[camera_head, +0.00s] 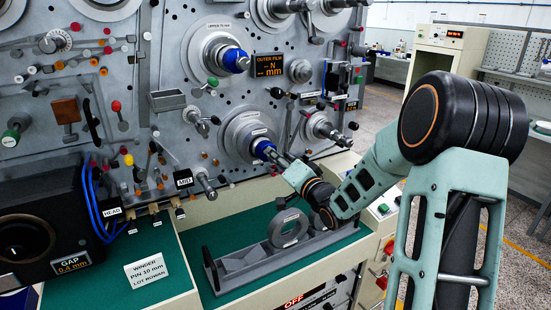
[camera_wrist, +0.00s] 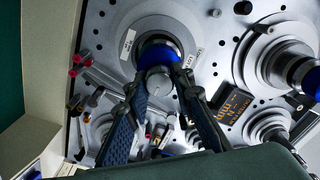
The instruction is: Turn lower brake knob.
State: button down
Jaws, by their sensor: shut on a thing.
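The lower brake knob, a grey cylinder with a blue collar (camera_head: 263,149), sticks out from the lower round spindle plate on the grey machine panel. In the wrist view the knob's grey end (camera_wrist: 158,80) sits between the two dark ribbed fingers of my gripper (camera_wrist: 161,82). The fingers are closed on it, one on each side. In the head view my gripper (camera_head: 275,156) reaches the knob from the lower right, and the fingers partly cover it. The knob's turn angle cannot be read.
An upper blue-collared knob (camera_head: 236,60) stands above, beside the outer film display (camera_head: 269,65). A smaller grey spindle (camera_head: 322,128) sticks out right of the held knob. A grey stand with a ring (camera_head: 288,228) sits on the green bench (camera_head: 222,235) below my arm.

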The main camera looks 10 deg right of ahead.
jog(key=c, duration=1.7)
grip_release()
jog(key=shift+o, duration=0.2)
jog(key=v, duration=1.2)
jog(key=shift+d, duration=0.1)
